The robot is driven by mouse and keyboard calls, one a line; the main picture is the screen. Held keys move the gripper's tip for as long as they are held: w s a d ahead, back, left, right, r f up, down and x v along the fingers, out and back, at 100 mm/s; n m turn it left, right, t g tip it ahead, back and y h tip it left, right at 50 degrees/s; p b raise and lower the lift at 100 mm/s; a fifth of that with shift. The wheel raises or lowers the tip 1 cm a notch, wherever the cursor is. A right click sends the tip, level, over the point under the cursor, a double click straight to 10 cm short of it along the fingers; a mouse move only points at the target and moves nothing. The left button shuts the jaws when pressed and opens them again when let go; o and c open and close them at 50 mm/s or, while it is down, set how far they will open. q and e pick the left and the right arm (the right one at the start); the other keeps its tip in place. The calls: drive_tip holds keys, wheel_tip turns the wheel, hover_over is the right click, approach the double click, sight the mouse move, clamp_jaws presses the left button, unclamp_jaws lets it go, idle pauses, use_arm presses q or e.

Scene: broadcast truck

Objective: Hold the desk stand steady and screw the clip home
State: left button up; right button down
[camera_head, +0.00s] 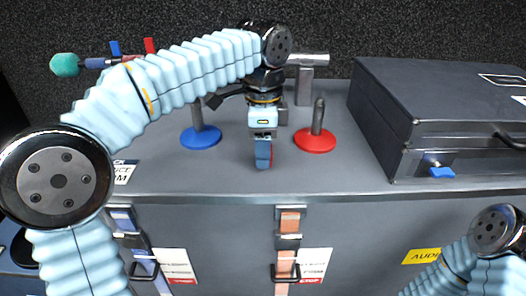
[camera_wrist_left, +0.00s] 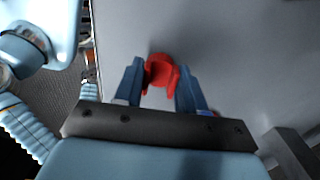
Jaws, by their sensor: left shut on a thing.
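My left gripper (camera_head: 263,164) points down over the front part of the grey worktop, between two desk stands. It is shut on a red clip (camera_wrist_left: 161,72), which sits between the blue fingers in the left wrist view; in the head view only a sliver of red shows beside the fingers. The red desk stand (camera_head: 315,141), a round base with a dark upright post, stands just right of the gripper, apart from it. The blue desk stand (camera_head: 200,138) stands to the left, its post partly behind my arm. My right arm shows at the lower right, its gripper outside the view.
A large dark case (camera_head: 430,105) with a blue latch (camera_head: 442,172) takes up the right of the worktop (camera_head: 345,180). A teal-headed microphone (camera_head: 65,65) and a grey metal fixture (camera_head: 305,80) are at the back. Free room lies along the front edge.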

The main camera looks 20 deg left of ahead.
use_arm(q)
drive_tip(key=r, duration=0.2)
drive_tip(key=r+p, duration=0.1)
drive_tip(key=shift+s+d+r, duration=0.1)
drive_tip(key=shift+d+r, duration=0.1)
drive_tip(key=shift+d, duration=0.1)
drive_tip(key=s+d+r+p, duration=0.1)
drive_tip(key=s+d+r, duration=0.2)
drive_tip(key=d, duration=0.3)
drive_tip(key=s+d+r+p, duration=0.1)
drive_tip(key=s+d+r, duration=0.2)
drive_tip(key=d+r, duration=0.2)
drive_tip(key=shift+s+d+r+p, duration=0.3)
drive_tip(key=shift+d+r, duration=0.05)
drive_tip(key=shift+r, duration=0.05)
